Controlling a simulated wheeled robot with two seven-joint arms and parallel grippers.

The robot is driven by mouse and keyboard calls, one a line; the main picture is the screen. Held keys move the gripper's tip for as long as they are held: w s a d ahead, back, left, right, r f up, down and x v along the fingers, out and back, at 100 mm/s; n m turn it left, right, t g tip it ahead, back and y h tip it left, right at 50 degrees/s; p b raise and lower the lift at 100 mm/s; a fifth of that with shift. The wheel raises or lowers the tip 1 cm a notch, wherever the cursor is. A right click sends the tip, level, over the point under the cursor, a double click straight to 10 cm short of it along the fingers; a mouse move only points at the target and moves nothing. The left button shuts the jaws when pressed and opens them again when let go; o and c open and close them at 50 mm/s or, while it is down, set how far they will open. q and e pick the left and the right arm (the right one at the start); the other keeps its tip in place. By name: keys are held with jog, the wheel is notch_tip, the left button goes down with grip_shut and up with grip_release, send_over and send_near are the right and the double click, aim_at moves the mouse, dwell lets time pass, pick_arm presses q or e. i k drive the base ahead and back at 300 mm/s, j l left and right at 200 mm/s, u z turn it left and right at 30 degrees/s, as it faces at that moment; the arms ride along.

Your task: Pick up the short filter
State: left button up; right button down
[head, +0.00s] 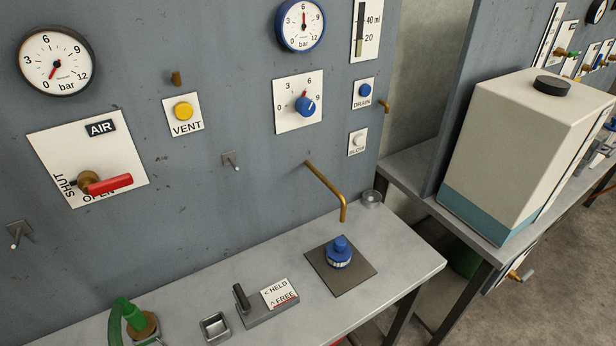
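A short blue piece with a pale ribbed band (338,254) stands upright on a dark square plate (364,275) on the bench. It looks like the short filter. It has a narrower blue knob on top and a wider blue rim. A bent brass spout (328,187) comes from the wall panel, and its tip ends above and behind the filter, apart from it in the picture. Neither of my grippers is in view.
The grey bench (405,255) holds a lever block labelled HELD and FREE (268,303), a small metal cup (215,327), a clear dish (371,198) and a green hose fitting (135,322). The panel carries a red-handled valve (108,184). A large white tank (520,150) stands right.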

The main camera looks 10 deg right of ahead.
aim_at(339, 253)
jog(key=k+j+z, duration=0.1)
jog(key=j, duration=0.25)
jog(key=j+z, duration=0.1)
jog(key=j, duration=0.25)
jog(key=k+j+z, duration=0.1)
jog(key=j, duration=0.25)
jog(key=k+j, duration=0.2)
jog(key=i+j+z, duration=0.05)
jog(key=j, duration=0.05)
